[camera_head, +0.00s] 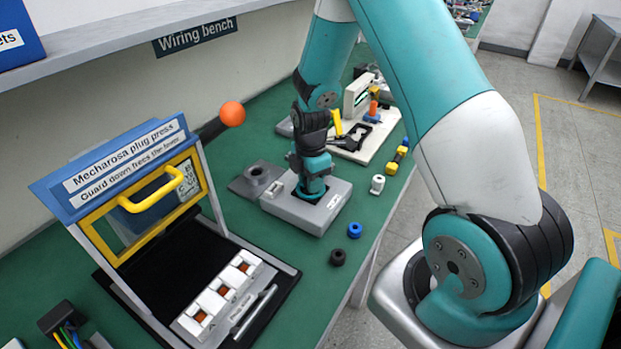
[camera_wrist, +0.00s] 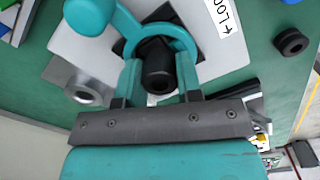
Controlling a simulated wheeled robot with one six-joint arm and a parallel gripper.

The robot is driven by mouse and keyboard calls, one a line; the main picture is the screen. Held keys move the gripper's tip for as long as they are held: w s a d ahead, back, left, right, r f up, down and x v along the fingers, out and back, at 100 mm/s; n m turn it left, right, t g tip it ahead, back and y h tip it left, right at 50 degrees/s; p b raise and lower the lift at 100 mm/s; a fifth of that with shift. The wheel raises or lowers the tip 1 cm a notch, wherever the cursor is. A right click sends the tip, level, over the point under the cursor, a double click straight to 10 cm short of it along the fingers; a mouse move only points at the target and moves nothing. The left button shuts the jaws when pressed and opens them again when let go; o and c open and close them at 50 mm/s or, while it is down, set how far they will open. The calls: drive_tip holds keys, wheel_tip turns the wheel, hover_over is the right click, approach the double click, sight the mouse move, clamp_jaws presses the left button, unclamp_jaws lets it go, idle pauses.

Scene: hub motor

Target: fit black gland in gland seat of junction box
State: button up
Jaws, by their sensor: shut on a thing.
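The junction box (camera_head: 336,191) is a low grey box on the green bench, in the middle of the head view. In the wrist view its pale top (camera_wrist: 75,45) shows around a dark central opening, with a teal ring and knob and part of a "LOC" label. My gripper (camera_wrist: 158,60) points down over the middle of the box, shut on the black gland (camera_wrist: 158,68). The gland is a dark hollow cylinder between the fingers, over or in the central opening. Its lower end and the gland seat are hidden, so I cannot tell how deep it sits.
A black ring (camera_head: 337,257) and a blue ring (camera_head: 354,230) lie right of the box, with a white piece (camera_head: 377,184) beyond. A grey block with a round boss (camera_head: 257,172) stands close left. The plug press (camera_head: 130,185) is at front left.

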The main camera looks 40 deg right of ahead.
drive_tip(key=shift+f, duration=0.1)
drive_tip(key=o, duration=1)
wheel_tip(320, 180, up, 18)
drive_tip(key=shift+f+b, duration=0.25)
drive_tip(key=shift+b, duration=0.2)
